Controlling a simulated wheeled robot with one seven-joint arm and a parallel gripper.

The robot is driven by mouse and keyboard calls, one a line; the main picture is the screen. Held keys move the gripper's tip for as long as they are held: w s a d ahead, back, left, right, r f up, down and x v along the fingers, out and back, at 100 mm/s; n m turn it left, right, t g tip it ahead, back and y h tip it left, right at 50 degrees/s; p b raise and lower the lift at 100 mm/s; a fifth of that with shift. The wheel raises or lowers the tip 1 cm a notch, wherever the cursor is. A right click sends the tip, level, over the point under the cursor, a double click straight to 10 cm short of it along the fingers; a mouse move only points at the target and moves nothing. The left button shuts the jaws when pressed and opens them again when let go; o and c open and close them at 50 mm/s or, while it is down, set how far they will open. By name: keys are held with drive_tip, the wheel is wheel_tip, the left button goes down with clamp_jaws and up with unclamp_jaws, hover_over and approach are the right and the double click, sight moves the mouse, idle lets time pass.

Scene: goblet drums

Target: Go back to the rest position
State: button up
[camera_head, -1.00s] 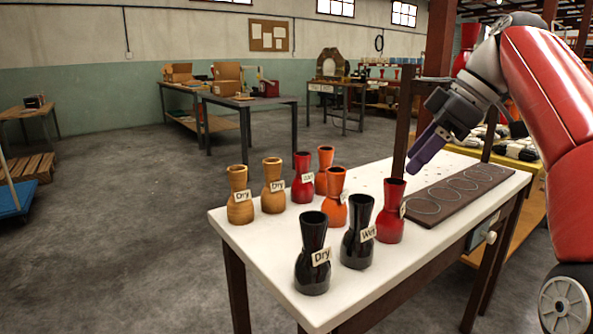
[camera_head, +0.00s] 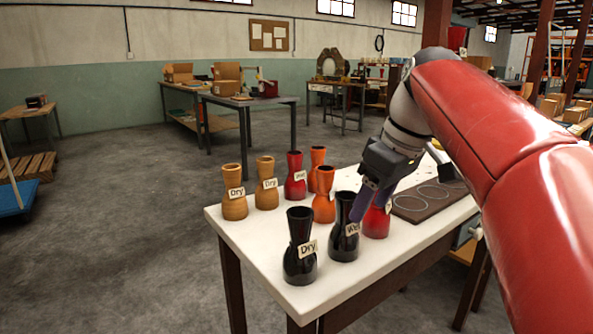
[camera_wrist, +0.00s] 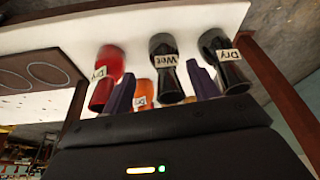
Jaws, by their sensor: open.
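My gripper (camera_head: 374,203) is open and empty. In the head view it hangs near the right-hand black drum (camera_head: 345,228) and in front of the red drum (camera_head: 377,222), hiding part of it. Its purple fingers also show in the wrist view (camera_wrist: 160,90). I cannot tell whether the fingers touch a drum. The black drum by the gripper wears a tag that reads "Wet" in the wrist view (camera_wrist: 166,68). The other black drum (camera_head: 300,250) wears a "Dry" tag.
Two tan drums (camera_head: 234,195), a red drum (camera_head: 295,178) and two orange drums (camera_head: 324,197) stand upright on the white table (camera_head: 250,240). A dark board with circles (camera_head: 425,197) lies at the table's right. The floor left of the table is clear.

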drive_tip(key=s+d+f+m+t+h+p, duration=0.1)
drive_tip(key=s+f+m, duration=0.8)
drive_tip(key=s+f, duration=0.9)
drive_tip(key=shift+d+f+t+h+p, duration=0.35)
drive_tip(key=shift+d+f+t+h, duration=0.3)
drive_tip(key=shift+d+t+h, duration=0.3)
